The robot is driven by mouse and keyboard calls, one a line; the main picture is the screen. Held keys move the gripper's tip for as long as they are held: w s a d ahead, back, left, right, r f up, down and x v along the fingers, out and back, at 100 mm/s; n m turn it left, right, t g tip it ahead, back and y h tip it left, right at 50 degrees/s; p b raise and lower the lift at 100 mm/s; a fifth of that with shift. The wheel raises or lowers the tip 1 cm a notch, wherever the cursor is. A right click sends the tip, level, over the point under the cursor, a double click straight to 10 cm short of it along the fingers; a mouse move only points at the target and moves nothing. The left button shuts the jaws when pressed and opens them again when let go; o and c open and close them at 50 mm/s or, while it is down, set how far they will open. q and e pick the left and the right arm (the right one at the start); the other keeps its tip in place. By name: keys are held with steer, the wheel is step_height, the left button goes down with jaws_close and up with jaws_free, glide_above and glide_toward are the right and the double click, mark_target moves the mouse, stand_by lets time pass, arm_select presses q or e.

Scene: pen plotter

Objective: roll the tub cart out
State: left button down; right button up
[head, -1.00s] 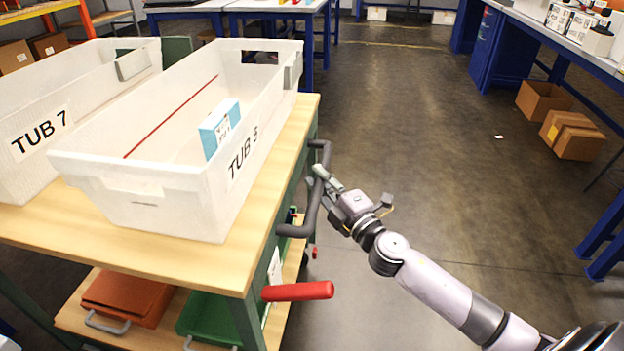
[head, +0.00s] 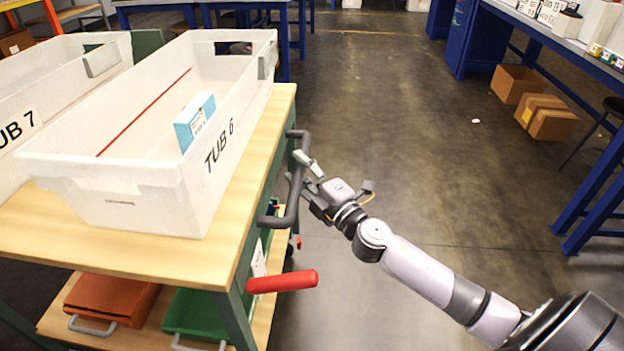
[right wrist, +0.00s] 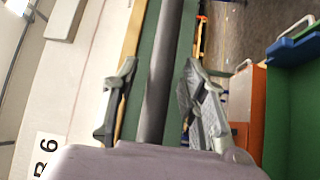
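The tub cart (head: 190,268) has a pale wooden top and green frame, and stands at the left in the head view. White tubs marked TUB 6 (head: 120,202) and TUB 7 stand on it. A dark grey bar handle (head: 274,221) is on its right side; it also runs up the middle of the right wrist view (right wrist: 163,75). My right gripper (head: 303,174) is at this handle. In the right wrist view its fingers are apart on either side of the bar, with gaps showing. My left gripper is out of view.
A light-blue box (head: 195,121) lies in TUB 6. A red grip (head: 285,281) sticks out from the cart's lower right. Orange and green bins (head: 198,315) sit on its lower shelf. Floor (head: 390,110) is clear to the right, up to blue benches and cardboard boxes (head: 548,118).

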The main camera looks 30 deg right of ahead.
steer(key=s+d+f, duration=0.1)
steer(key=s, duration=1)
steer(key=shift+s+d+f, duration=0.3)
steer(key=shift+d, duration=0.05)
